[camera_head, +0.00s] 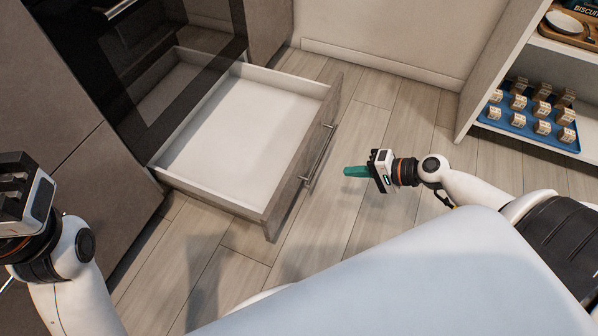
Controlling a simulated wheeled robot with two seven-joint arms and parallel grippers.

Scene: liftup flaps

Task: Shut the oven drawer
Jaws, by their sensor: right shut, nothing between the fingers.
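The oven drawer (237,125) is pulled well out below the dark oven (130,60), and its white inside is empty. Its grey front panel (290,185) carries a metal bar handle (319,157) facing right. My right gripper (348,171) is shut and empty, its teal fingers pointing left at the handle. It is a short way right of the handle, with a gap between them. My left gripper (15,185) is at the left edge, near the cabinet; its fingers are not clearly visible, so I cannot tell whether it is open or shut.
An open shelf (478,62) stands at the right, with a blue tray (515,128) of several small boxes and a wooden tray (575,38) above. Grey cabinets (60,110) flank the oven. The wooden floor (385,115) between drawer and shelf is clear.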

